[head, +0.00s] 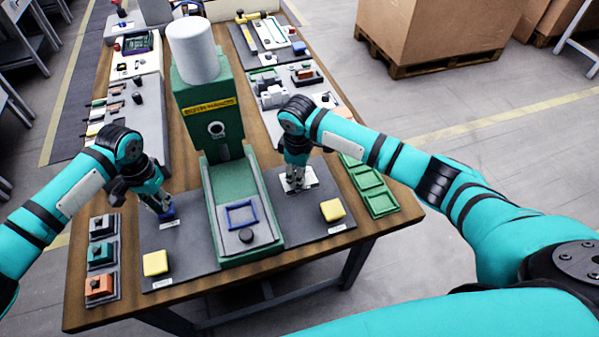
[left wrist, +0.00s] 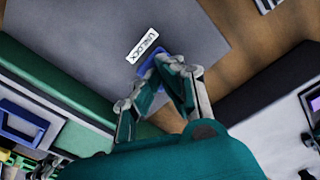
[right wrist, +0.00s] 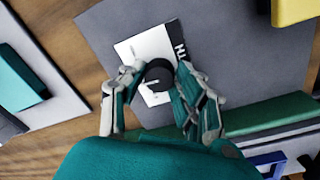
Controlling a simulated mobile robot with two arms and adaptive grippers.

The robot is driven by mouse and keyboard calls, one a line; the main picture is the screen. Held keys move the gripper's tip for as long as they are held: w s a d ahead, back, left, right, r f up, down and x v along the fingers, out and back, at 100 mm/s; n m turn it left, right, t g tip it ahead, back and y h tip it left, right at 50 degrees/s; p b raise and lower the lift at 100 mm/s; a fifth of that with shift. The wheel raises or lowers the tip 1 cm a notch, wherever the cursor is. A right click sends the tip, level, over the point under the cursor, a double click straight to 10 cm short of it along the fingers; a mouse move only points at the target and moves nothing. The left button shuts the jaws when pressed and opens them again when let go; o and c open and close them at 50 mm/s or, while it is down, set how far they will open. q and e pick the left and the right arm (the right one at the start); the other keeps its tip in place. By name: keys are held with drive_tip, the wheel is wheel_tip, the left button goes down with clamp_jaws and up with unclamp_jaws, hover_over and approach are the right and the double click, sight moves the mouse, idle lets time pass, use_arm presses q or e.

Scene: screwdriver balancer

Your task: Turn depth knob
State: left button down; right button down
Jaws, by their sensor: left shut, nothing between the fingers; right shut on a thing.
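The depth knob (right wrist: 160,74) is a round black knob with a white pointer mark. It sits on a white plate (right wrist: 145,47) with a dark, partly hidden label. My right gripper (head: 296,187) points down at this plate, and in the right wrist view its fingers close on the knob from both sides. The knob itself is mostly hidden in the head view. My left gripper (head: 162,206) is shut and empty. It is just above or against a blue part (head: 169,214) beside a label reading UNLOCK (left wrist: 142,45); whether they touch I cannot tell.
A green machine (head: 212,110) with a white cylinder on top stands between my arms. Yellow buttons (head: 332,210) and (head: 156,263) sit on the grey panels. Green trays (head: 370,186) lie at the right, coloured button boxes (head: 101,253) at the left.

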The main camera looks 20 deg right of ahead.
use_arm(q)
drive_tip(key=shift+f, duration=0.1)
use_arm(e)
drive_tip(key=shift+n, duration=0.5)
drive_tip(key=c, duration=1)
unclamp_jaws()
drive_tip(key=shift+o, duration=0.2)
wheel_tip(320, 180, up, 12)
drive_tip(key=shift+s+a, duration=0.15)
drive_tip(key=shift+s, duration=0.1)
use_arm(q)
wheel_tip(320, 180, up, 7)
drive_tip(key=p, duration=0.8)
use_arm(e)
wheel_tip(320, 180, up, 8)
